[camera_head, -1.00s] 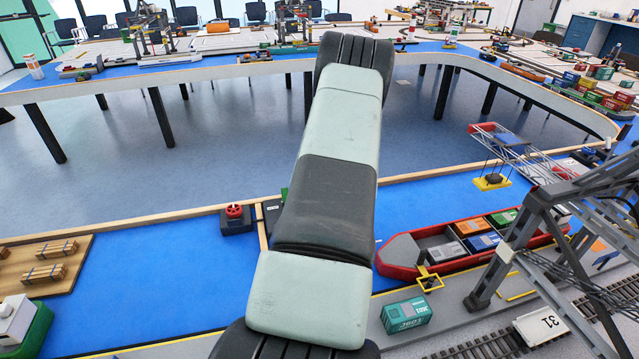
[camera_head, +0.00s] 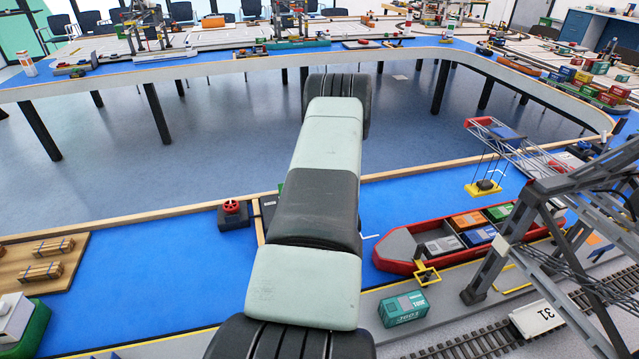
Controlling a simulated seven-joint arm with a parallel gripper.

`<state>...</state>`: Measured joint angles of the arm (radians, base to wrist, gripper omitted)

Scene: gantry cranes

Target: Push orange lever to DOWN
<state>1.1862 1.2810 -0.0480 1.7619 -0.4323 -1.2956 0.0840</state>
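No orange lever can be made out in this view. My arm crosses the middle of the picture and hides part of the blue table behind it. My gripper is not in view, so its state and its distance from any lever do not show. A dark box with a red round knob (camera_head: 232,207) stands by the wooden edge, left of my arm. A second dark box (camera_head: 268,207) beside it is partly hidden by my arm.
A red ship (camera_head: 400,257) with containers lies right of my arm. A grey gantry crane (camera_head: 545,215) with a yellow spreader (camera_head: 484,188) stands at the right. A teal container (camera_head: 403,308) sits on the quay. A pallet (camera_head: 40,262) with wooden bundles lies left. Blue surface is free between.

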